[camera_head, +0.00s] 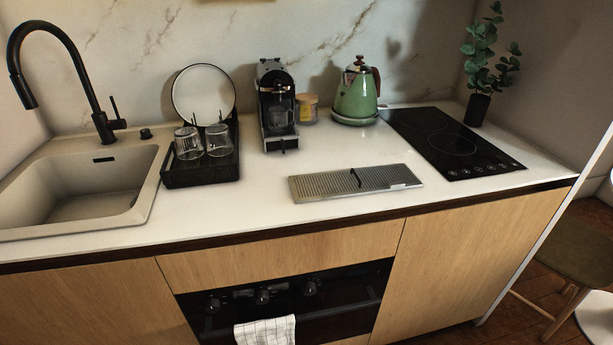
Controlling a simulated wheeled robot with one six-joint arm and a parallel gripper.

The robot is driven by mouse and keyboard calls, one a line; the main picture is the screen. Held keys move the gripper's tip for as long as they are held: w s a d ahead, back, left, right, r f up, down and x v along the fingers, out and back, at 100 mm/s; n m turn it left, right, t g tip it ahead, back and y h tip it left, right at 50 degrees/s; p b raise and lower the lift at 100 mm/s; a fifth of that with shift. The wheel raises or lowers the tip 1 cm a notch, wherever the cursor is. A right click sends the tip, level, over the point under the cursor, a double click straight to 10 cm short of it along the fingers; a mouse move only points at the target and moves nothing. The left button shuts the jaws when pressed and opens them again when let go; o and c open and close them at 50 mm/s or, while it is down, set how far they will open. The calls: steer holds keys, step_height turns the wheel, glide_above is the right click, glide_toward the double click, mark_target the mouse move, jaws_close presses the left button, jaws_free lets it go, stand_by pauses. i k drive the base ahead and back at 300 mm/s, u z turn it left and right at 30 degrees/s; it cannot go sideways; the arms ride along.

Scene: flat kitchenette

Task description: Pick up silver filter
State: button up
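The silver filter (320,188) is a flat, ridged metal rectangle with a small dark upright handle near its middle. It lies flat on the white countertop (258,213), near the front edge and left of the cooktop. Nothing covers it. My gripper is not in view.
A black dish rack (203,178) with glasses and a plate stands left of the filter. A coffee machine (276,106), a jar (307,108) and a green kettle (357,95) stand behind it. A black cooktop (452,142) lies to the right. The counter around the filter is clear.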

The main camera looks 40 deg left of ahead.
mark_target(317, 186)
steer(key=u, duration=1)
steer(key=i, duration=0.8)
steer(key=u, duration=0.85)
